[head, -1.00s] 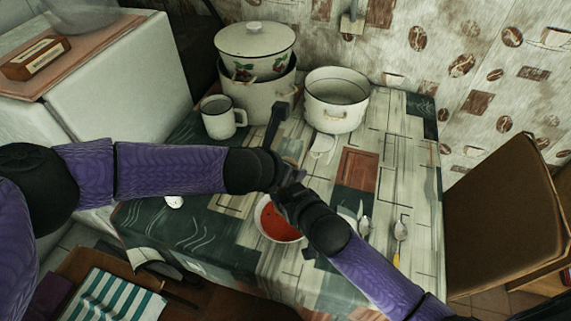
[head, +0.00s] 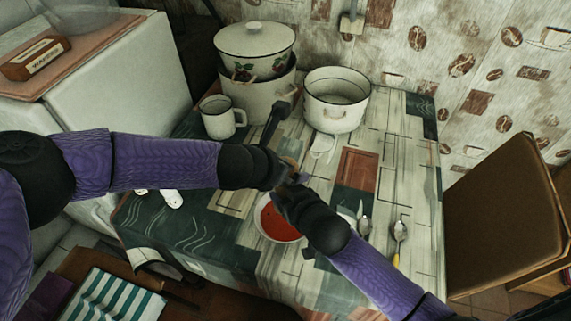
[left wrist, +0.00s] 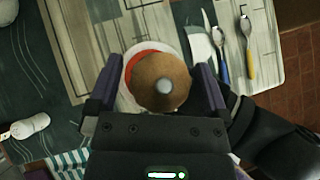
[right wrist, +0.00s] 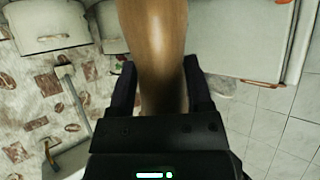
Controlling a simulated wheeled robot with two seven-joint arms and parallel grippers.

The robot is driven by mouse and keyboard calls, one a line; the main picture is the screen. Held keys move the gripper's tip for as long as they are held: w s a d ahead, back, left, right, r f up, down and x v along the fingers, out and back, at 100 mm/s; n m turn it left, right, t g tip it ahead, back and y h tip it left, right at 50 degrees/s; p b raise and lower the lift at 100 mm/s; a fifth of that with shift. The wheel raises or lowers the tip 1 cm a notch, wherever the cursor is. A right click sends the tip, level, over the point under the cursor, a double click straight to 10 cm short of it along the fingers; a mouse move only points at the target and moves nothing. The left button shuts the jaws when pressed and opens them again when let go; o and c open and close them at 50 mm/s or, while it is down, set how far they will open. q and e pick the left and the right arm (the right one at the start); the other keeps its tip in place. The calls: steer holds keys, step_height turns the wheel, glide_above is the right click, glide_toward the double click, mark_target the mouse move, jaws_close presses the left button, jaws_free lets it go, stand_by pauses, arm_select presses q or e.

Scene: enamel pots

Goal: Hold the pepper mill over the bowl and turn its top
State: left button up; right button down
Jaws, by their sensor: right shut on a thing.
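The wooden pepper mill is held upright over the white bowl (head: 268,232) of red soup. In the left wrist view its round brown top with a metal knob (left wrist: 160,82) covers part of the bowl (left wrist: 128,102). My right gripper (head: 284,196) is shut on the mill's wooden body (right wrist: 153,50), seen between its fingers in the right wrist view. My left gripper (left wrist: 157,85) is open above the mill, one finger on each side of the top with gaps showing. In the head view the arms mostly hide the mill.
An enamel mug (head: 221,118), stacked pots (head: 255,95) and a white pot (head: 336,112) stand at the back of the table. Spoons (head: 399,232) lie right of the bowl. A small white object (head: 173,199) lies at left. A chair (head: 505,210) stands at right.

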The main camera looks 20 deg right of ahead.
arm_select(q)
steer(key=shift+r, duration=0.1)
steer(key=v, duration=1.2)
